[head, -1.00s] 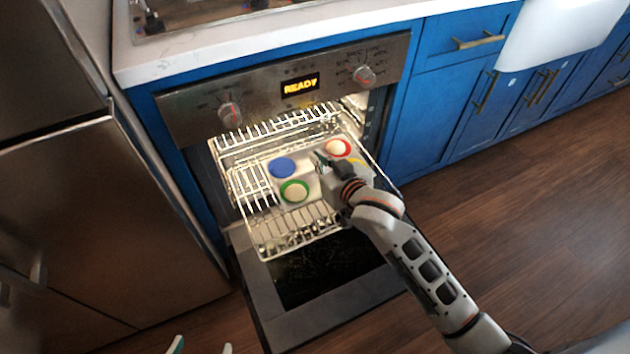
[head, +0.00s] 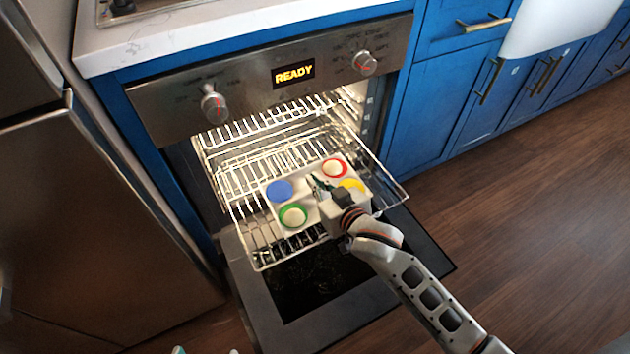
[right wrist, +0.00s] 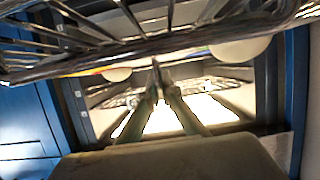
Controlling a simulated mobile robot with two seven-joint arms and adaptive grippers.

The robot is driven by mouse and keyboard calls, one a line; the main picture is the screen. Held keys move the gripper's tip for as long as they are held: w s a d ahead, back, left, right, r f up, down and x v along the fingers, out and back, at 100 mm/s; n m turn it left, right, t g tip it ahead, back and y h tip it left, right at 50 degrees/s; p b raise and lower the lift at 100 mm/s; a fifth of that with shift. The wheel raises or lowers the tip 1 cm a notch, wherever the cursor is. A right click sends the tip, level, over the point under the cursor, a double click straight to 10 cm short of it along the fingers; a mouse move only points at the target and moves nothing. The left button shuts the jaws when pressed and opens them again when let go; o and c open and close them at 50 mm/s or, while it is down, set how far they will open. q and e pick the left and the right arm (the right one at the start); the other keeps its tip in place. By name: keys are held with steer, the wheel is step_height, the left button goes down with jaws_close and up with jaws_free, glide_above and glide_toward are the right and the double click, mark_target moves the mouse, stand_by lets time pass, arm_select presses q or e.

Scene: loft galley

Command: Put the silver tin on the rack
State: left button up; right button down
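The silver tin (head: 303,208) is a pale tray with blue, green, red and yellow round cups. It is level over the pulled-out wire rack (head: 262,266) and appears to rest on it; its contact with the wires is hidden. My right gripper (head: 318,184) reaches over the tin's middle from the right. In the right wrist view its fingers (right wrist: 161,84) come close together at the tips, apparently around a thin dark part of the tin; the exact contact is unclear. Only the tips of my left gripper (head: 206,351) show at the bottom edge, apart and empty.
The oven door (head: 375,268) is folded down below the rack. The oven panel (head: 232,88) with a READY display is above. A steel fridge (head: 95,215) stands close on the left, blue cabinets (head: 455,95) on the right. The floor at right is clear.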

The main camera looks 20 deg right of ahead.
steer(key=c, duration=2.7)
jaws_free()
steer(key=shift+f, duration=0.15)
steer(key=o, duration=0.4)
